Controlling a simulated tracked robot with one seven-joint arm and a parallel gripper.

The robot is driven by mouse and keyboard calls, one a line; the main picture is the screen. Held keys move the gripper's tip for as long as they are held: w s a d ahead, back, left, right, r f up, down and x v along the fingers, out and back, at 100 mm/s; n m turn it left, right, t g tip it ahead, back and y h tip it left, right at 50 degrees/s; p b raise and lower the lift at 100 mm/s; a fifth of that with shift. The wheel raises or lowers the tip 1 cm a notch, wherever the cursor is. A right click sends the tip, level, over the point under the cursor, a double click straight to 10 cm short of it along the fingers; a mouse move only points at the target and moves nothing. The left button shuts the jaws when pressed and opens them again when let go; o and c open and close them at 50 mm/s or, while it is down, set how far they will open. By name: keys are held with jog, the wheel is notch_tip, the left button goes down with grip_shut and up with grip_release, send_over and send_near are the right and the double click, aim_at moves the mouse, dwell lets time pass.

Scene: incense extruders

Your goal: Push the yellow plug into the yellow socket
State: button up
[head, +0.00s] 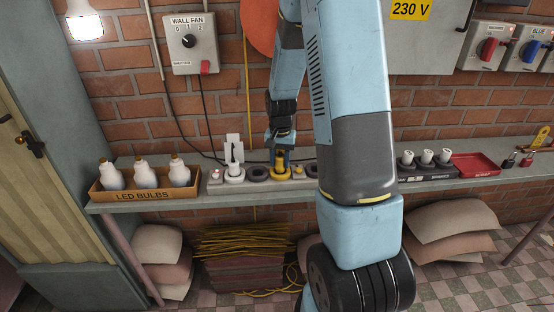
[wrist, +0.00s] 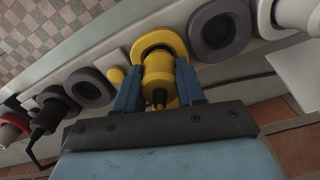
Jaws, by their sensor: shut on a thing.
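The yellow plug (wrist: 158,78) is held between the two blue fingers of my gripper (wrist: 159,88), which is shut on it. The yellow socket (wrist: 152,42) is a raised yellow ring on the grey socket strip, directly at the plug's front end. The plug looks lined up with the socket and at its mouth; how deep it sits I cannot tell. In the head view, my gripper (head: 279,142) points down over the yellow plug (head: 280,160), with the yellow socket (head: 280,174) just beneath it on the strip.
Dark sockets (wrist: 220,30) flank the yellow one. A white plug (head: 234,168) stands in the strip to the left. A tray of LED bulbs (head: 145,192) is at the bench's left end. A black stand with white pieces (head: 425,172) and a red tray (head: 475,164) are right.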

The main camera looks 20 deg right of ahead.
aim_at(280, 155)
jog(key=shift+f, duration=0.65)
jog(key=o, duration=1.1)
notch_tip(280, 155, up, 13)
jog(key=s+a+r+n+t, duration=0.3)
jog(key=s+a+r, duration=0.2)
jog(key=s+r, duration=0.75)
jog(key=s+a+r+n+t, duration=0.1)
jog(key=s, duration=0.3)
jog(key=s+a+r+n, duration=0.1)
jog(key=s+r, duration=0.1)
jog(key=s, duration=0.3)
jog(key=s+a+r+n+t, duration=0.1)
jog(key=s+r, duration=0.1)
jog(key=s, duration=0.2)
jog(key=shift+s+a+n+t, duration=0.15)
jog(key=shift+s+n+t, duration=0.1)
jog(key=shift+n+t, duration=0.05)
